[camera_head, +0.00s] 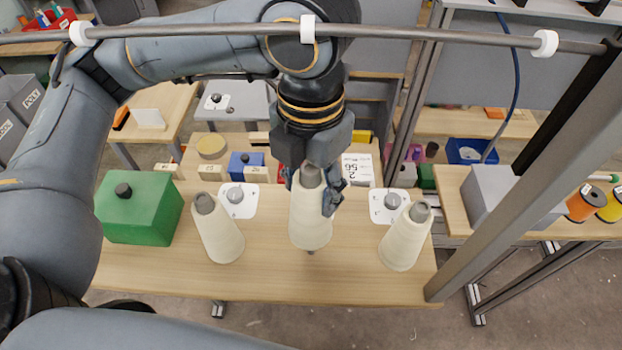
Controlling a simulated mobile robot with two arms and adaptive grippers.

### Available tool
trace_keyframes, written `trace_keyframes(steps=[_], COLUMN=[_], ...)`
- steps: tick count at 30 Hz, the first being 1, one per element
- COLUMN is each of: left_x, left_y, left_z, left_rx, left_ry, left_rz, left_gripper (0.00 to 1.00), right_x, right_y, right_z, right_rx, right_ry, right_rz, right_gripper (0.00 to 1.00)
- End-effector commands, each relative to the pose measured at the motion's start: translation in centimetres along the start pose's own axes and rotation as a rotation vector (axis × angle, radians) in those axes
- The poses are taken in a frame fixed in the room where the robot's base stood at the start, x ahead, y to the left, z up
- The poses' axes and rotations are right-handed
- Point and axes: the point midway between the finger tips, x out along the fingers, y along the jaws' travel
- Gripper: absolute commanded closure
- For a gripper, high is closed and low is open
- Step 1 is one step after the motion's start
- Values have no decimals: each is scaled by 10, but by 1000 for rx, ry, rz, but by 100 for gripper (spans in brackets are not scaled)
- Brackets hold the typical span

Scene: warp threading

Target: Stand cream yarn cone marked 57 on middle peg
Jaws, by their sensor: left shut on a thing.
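My left gripper (312,190) comes down from above and is shut on a cream yarn cone (311,222), around its grey upper end. The held cone is upright near the middle of the wooden table (275,285); a small dark tip shows under its base. Two similar cones stand to either side: a left cone (218,232) and a right cone (406,238), both leaning outward in the picture. No cone number is readable, and a middle peg cannot be made out.
A green box (138,212) with a dark knob stands at the table's left. A horizontal rail (200,30) crosses the top, and a grey post (520,165) slants at right. The table's front strip is clear.

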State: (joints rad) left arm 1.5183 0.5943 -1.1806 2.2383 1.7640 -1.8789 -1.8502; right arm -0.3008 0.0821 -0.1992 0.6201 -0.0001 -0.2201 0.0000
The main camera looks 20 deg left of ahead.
Motion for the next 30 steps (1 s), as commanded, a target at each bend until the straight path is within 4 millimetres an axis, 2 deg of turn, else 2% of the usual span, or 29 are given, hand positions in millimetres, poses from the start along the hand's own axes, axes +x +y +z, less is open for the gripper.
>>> trace_keyframes(steps=[21,30], left_x=[59,67], left_y=[0,0], left_z=[0,0], left_rx=[1,1], left_ry=[1,0], left_rz=[0,0], left_gripper=[93,93], right_x=[30,33], right_y=[-5,-4], right_z=[0,1], right_rx=[0,0], right_ry=[3,3], right_rz=[-5,-4], right_gripper=[100,100])
